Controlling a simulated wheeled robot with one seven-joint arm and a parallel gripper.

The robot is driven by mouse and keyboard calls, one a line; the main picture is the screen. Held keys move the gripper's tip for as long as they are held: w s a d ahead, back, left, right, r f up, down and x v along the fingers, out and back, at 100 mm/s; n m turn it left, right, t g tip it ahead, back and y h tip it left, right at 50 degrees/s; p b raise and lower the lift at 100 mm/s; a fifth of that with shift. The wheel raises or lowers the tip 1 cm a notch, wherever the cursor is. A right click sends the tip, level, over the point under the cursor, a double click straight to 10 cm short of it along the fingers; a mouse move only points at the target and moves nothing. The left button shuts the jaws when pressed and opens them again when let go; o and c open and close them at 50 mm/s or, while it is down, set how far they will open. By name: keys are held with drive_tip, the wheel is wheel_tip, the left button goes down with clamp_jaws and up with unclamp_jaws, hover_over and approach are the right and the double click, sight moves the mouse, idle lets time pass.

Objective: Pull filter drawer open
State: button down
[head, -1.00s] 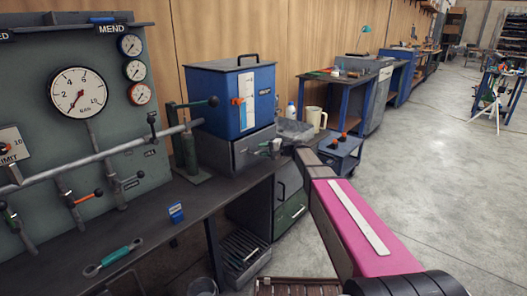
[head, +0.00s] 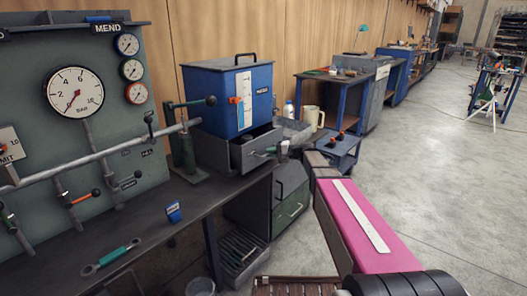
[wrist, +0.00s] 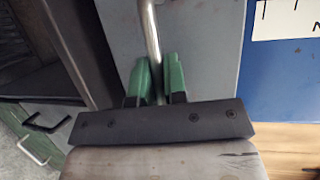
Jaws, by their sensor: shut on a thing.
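The filter drawer (head: 252,150) is a grey metal drawer under the blue filter box (head: 228,98) on the bench. It stands partly pulled out, with a dark gap showing behind its front. My gripper (head: 283,150) is at the drawer front. In the wrist view, the green fingers of my gripper (wrist: 156,80) are shut around the drawer's metal bar handle (wrist: 151,35). The grey drawer front (wrist: 195,45) lies just behind the fingers. The drawer's contents cannot be made out.
A grey-green gauge panel (head: 50,160) with pipes and a green valve post (head: 187,150) stand to the left. A wrench (head: 110,257) and small blue box (head: 173,212) lie on the bench (head: 150,225). A blue cart (head: 338,158) stands right of the drawer. The floor at right is open.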

drive_tip(key=s+d, duration=0.9)
drive_tip(key=d, duration=0.3)
drive_tip(key=shift+s, duration=0.25)
drive_tip(key=c, duration=1.2)
unclamp_jaws()
drive_tip(key=shift+d, duration=0.1)
drive_tip(key=v, duration=1)
drive_tip(key=shift+d, duration=0.3)
drive_tip(key=s+a+f+n+g+h, duration=0.1)
drive_tip(key=s+a+f+g+h, duration=0.4)
drive_tip(key=s+f+h, duration=0.6)
drive_tip(key=s+d+f+n+h, duration=0.1)
drive_tip(key=s+f+n+h, duration=0.1)
drive_tip(key=s+f+h, duration=0.2)
drive_tip(key=s+f, duration=0.3)
drive_tip(key=shift+d+n+t, duration=0.35)
drive_tip(key=shift+n+t, duration=0.05)
